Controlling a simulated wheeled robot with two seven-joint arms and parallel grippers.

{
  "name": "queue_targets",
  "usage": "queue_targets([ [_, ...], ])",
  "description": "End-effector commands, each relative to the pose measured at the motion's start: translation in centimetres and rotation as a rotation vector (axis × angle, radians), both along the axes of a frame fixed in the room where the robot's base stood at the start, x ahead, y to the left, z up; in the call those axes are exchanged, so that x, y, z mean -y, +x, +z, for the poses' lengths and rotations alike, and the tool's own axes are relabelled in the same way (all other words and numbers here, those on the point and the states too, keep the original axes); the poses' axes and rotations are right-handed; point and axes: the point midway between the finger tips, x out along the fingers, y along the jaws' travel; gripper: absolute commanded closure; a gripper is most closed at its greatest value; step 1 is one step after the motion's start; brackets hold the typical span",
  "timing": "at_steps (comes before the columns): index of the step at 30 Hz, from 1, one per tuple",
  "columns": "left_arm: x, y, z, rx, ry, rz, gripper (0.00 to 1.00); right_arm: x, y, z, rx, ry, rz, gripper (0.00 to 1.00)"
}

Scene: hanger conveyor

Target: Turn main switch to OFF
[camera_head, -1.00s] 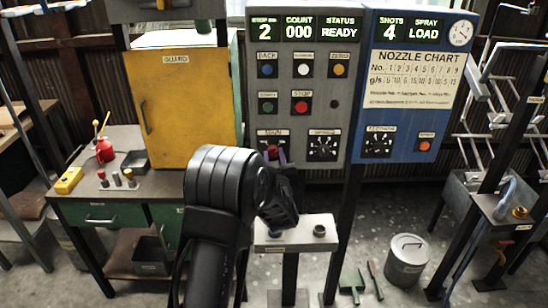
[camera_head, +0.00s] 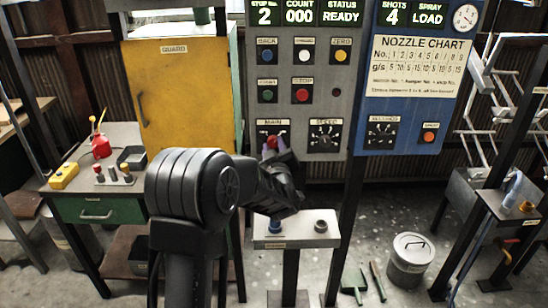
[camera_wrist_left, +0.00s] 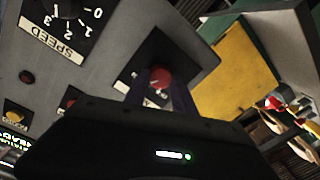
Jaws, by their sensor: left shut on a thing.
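The main switch is a red knob (camera_head: 272,142) under a MAIN label on the grey control panel (camera_head: 338,95); it also shows in the left wrist view (camera_wrist_left: 160,77). My left gripper (camera_head: 277,150) is at the knob, its two purple-grey fingers on either side of it and shut on it. In the left wrist view the fingers (camera_wrist_left: 159,84) frame the red knob. The knob's dial markings are mostly hidden by the fingers, so I cannot read its position. My right gripper is not in view.
The SPEED dial (camera_head: 325,136) is just right of the main switch. Red STOP button (camera_head: 302,90) sits above. A blue panel (camera_head: 408,110) adjoins on the right. A yellow guard cabinet (camera_head: 180,95) stands left. A small grey stand (camera_head: 297,236) is below the gripper.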

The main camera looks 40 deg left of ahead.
Motion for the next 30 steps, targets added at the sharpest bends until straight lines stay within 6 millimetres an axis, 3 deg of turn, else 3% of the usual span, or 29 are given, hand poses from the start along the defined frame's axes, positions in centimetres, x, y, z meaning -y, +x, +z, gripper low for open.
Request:
queue_targets([
  [1,-0.1,-0.1,-0.8,0.027,-0.032,0.002,1.00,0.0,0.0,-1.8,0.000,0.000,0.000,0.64],
  [9,-0.1,-0.1,-0.8,0.183,-0.235,0.001,1.00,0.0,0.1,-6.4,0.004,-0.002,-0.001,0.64],
  [30,-0.2,-0.2,-0.6,0.580,-0.763,0.001,1.00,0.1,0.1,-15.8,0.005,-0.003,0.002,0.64],
])
